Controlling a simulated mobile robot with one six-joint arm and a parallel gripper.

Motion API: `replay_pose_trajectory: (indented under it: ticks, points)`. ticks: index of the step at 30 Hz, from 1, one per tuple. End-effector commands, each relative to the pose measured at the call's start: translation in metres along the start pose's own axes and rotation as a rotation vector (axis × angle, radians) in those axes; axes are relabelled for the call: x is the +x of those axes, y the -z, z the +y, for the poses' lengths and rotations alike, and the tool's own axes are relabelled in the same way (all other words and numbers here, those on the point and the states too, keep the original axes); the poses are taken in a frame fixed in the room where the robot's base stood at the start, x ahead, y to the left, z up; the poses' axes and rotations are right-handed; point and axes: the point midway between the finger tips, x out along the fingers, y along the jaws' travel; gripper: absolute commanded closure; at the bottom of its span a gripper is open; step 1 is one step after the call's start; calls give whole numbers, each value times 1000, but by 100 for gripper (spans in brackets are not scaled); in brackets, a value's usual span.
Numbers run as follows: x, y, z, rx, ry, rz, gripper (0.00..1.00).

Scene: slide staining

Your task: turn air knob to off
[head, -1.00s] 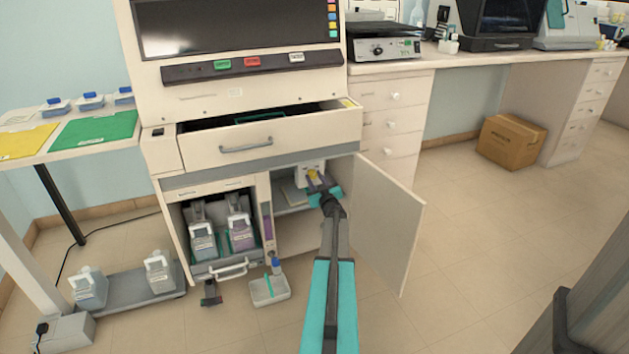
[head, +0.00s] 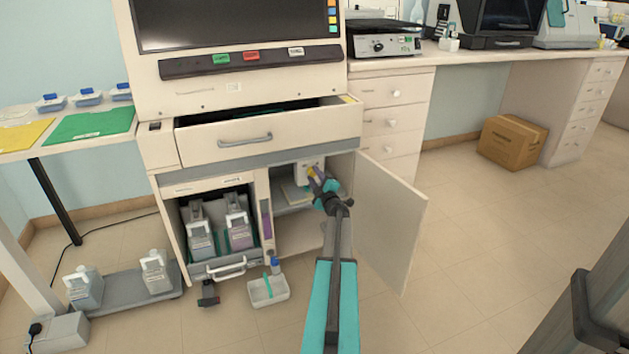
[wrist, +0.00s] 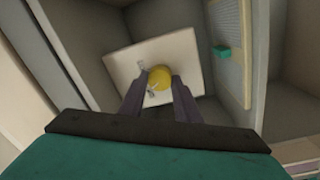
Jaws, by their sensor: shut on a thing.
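The yellow air knob (wrist: 159,77) sits on a pale square panel (wrist: 180,50) inside the open right-hand compartment of the machine's lower cabinet. In the head view the knob (head: 311,171) is a small yellow patch, partly hidden by my gripper. My gripper (wrist: 158,84) is shut on the knob, with one dark finger on each side of it. In the head view my gripper (head: 317,176) reaches into the compartment from the front. Small marks beside the knob are too blurred to read, so I cannot tell its setting.
The cabinet door (head: 388,225) stands open to the right of my arm. The drawer (head: 270,140) above is pulled partly out.

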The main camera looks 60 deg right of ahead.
Motion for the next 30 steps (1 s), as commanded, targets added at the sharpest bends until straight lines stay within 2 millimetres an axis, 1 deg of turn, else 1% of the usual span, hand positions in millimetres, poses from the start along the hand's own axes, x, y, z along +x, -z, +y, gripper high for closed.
replay_pose_trajectory:
  ticks: [1, 6, 12, 18, 28, 29, 30]
  points:
    - [-1, -1, -2, -37, 0, 3, 93]
    - [0, 0, -2, -154, 2, 11, 93]
    - [0, 0, -2, -237, 3, 15, 93]
    - [0, 0, -1, -268, 4, 17, 93]
    - [0, 1, -1, -271, 5, 17, 93]
    - [0, 1, -1, -271, 5, 17, 67]
    - [0, 1, -1, -270, 5, 17, 60]
